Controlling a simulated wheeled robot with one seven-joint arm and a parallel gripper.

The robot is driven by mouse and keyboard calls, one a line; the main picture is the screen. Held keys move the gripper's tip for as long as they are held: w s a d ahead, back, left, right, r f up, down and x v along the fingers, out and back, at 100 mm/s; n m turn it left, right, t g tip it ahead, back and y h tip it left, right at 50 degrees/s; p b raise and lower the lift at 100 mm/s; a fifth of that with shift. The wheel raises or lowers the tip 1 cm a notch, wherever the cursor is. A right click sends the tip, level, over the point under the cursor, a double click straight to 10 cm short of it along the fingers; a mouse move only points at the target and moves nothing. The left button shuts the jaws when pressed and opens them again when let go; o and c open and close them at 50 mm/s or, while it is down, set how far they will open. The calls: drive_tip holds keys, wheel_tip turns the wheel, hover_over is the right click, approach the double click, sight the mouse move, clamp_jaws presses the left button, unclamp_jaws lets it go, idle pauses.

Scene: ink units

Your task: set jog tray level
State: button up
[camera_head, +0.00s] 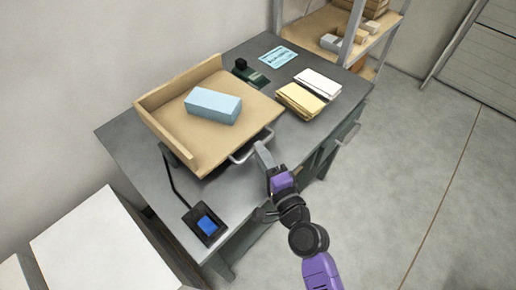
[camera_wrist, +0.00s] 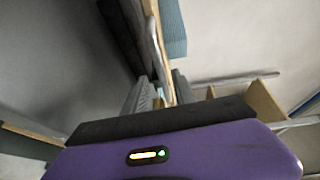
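The jog tray (camera_head: 180,125) is a tan board with raised walls along its back and left sides, sitting on the grey desk. It looks tilted, with its front edge raised off the desk top. A light blue paper block (camera_head: 213,106) lies on it; it also shows in the wrist view (camera_wrist: 172,30). A metal bar handle (camera_head: 240,156) runs along the tray's front edge. My gripper (camera_head: 262,150) is at this handle. In the wrist view my gripper's fingers (camera_wrist: 161,92) stand apart, with the tan tray edge between and beyond them. Contact with the handle cannot be told.
A black control box with a blue button (camera_head: 207,225) stands at the desk's front left. Yellow and white paper stacks (camera_head: 300,99) lie right of the tray. A dark green device (camera_head: 246,72) and a light blue card (camera_head: 278,57) are behind. The floor at right is clear.

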drive_tip(key=v, duration=0.5)
drive_tip(key=shift+s+b, duration=0.15)
drive_tip(key=shift+b, duration=0.25)
drive_tip(key=shift+d, duration=0.15)
drive_tip(key=s+d+r+n+t+h, duration=0.4)
drive_tip(key=s+d+n, duration=0.4)
drive_tip(key=s+d, duration=0.4)
drive_tip(key=s+d+r+n+g+h, duration=0.1)
drive_tip(key=s+d, duration=0.3)
drive_tip(key=s, duration=0.6)
drive_tip(key=s+d+r+n+g+h, duration=0.1)
drive_tip(key=s+d+n+g+h, duration=0.1)
drive_tip(key=s, duration=0.9)
drive_tip(key=shift+d+r+n+g+h, duration=0.25)
drive_tip(key=shift+d+n+g+h, duration=0.15)
drive_tip(key=shift+d+g+h, duration=0.5)
